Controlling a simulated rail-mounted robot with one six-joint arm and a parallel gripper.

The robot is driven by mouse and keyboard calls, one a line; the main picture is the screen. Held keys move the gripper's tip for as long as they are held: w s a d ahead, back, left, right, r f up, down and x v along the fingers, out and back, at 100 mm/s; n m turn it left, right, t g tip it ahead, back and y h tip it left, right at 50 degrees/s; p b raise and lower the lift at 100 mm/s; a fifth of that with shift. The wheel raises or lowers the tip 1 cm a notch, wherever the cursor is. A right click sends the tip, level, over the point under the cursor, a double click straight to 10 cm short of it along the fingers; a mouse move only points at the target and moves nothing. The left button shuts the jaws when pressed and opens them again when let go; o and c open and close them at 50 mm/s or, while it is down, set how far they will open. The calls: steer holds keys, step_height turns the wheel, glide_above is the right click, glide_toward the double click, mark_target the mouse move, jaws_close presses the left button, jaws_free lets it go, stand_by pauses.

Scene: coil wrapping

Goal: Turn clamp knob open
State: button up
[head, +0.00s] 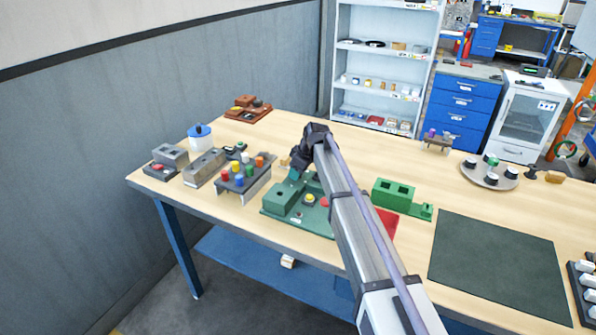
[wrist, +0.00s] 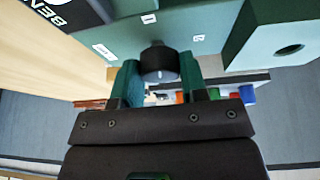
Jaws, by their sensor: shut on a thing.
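The clamp knob (wrist: 160,64) is dark and round with a pale mark, set on a green fixture that shows in the wrist view (wrist: 122,42). My gripper (wrist: 161,74) has its two green fingers on either side of the knob, shut on it. In the head view, my gripper (head: 297,168) is at the back of the green fixture (head: 272,209), and my arm comes in from the lower right. The knob is hidden there behind the gripper and the fixture parts. The fixture carries a green block, a yellow button and a red button.
A rack with coloured knobs (head: 240,187) and a grey block (head: 204,165) stand left of the fixture. A green two-hole block (head: 393,193) and a red tray (head: 386,222) are to the right, partly beside my arm. A dark mat (head: 497,262) lies bare at right.

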steer(key=m+t, duration=0.1)
steer(key=m, duration=0.2)
steer(key=shift+s+m+h, duration=0.15)
steer(key=shift+m+h, duration=0.15)
steer(key=shift+h, duration=0.1)
steer(key=m, duration=0.2)
steer(key=m+t+h, duration=0.1)
steer(key=m, duration=0.1)
steer(key=shift+a+h, duration=0.15)
steer(key=shift+h, duration=0.15)
steer(key=m, duration=0.2)
steer(key=m+h, duration=0.1)
steer(key=m, duration=0.1)
steer(key=shift+a+m+h, duration=0.15)
steer(key=shift+m+h, duration=0.15)
steer(key=shift+m, duration=0.1)
steer(key=shift+m+h, duration=0.6)
steer(key=shift+m, duration=1)
steer(key=o, duration=0.9)
steer(key=shift+r, duration=0.15)
